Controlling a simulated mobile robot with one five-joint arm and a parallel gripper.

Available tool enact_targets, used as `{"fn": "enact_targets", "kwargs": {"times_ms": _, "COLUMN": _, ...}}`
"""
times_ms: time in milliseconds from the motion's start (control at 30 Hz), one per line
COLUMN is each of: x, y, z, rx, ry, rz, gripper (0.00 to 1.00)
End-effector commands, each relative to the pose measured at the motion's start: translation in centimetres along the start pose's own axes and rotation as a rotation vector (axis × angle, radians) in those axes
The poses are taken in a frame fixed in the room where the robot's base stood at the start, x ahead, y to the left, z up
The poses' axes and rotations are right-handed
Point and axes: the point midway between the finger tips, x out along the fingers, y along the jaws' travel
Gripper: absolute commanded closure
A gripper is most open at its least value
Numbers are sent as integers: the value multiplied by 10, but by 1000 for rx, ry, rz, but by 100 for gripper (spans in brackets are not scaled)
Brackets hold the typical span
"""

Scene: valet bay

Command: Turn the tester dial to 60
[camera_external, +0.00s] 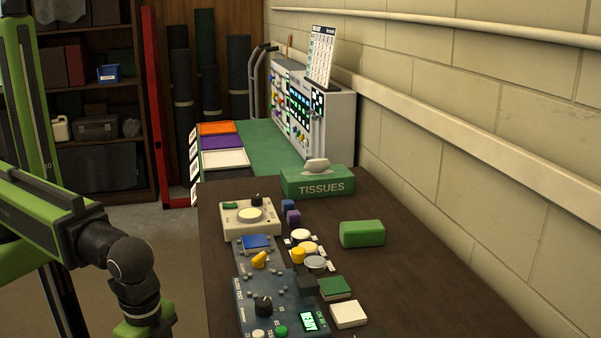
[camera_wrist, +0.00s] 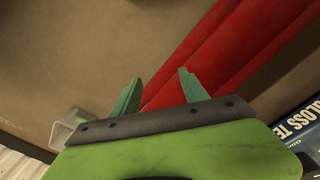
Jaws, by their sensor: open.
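The tester is a blue-grey box (camera_external: 248,317) on the dark bench, with a lit green display, a white button and a green button. Its round black dial (camera_external: 263,304) sits on top; the number it points to is too small to read. A corner of a box lettered "GLOSS TE" (camera_wrist: 297,122) shows at the right edge of the wrist view. My gripper (camera_wrist: 160,82) is open and empty, its two green fingers apart. The gripper is apart from the dial.
Right of these lie several small blocks and a green block (camera_external: 362,233). A tissue box (camera_external: 318,183) stands behind. A wall bounds the right.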

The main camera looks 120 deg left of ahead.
Motion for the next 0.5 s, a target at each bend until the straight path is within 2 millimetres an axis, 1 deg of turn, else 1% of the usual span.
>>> {"fn": "enact_targets", "kwargs": {"times_ms": 67, "x": 0, "y": 1, "z": -7, "rx": -126, "ry": 5, "rz": 3, "gripper": 48}}
{"fn": "enact_targets", "kwargs": {"times_ms": 133, "x": 0, "y": 3, "z": -20, "rx": -272, "ry": 10, "rz": 7, "gripper": 48}}
{"fn": "enact_targets", "kwargs": {"times_ms": 167, "x": -4, "y": 3, "z": -27, "rx": -338, "ry": 12, "rz": 9, "gripper": 48}}
{"fn": "enact_targets", "kwargs": {"times_ms": 267, "x": -39, "y": -8, "z": -52, "rx": -571, "ry": 17, "rz": 18, "gripper": 48}}
{"fn": "enact_targets", "kwargs": {"times_ms": 300, "x": -52, "y": -15, "z": -61, "rx": -652, "ry": 19, "rz": 21, "gripper": 48}}
{"fn": "enact_targets", "kwargs": {"times_ms": 367, "x": -70, "y": -25, "z": -72, "rx": -755, "ry": 21, "rz": 26, "gripper": 48}}
{"fn": "enact_targets", "kwargs": {"times_ms": 467, "x": -105, "y": -46, "z": -91, "rx": -905, "ry": 24, "rz": 33, "gripper": 48}}
{"fn": "enact_targets", "kwargs": {"times_ms": 500, "x": -121, "y": -56, "z": -98, "rx": -963, "ry": 26, "rz": 36, "gripper": 48}}
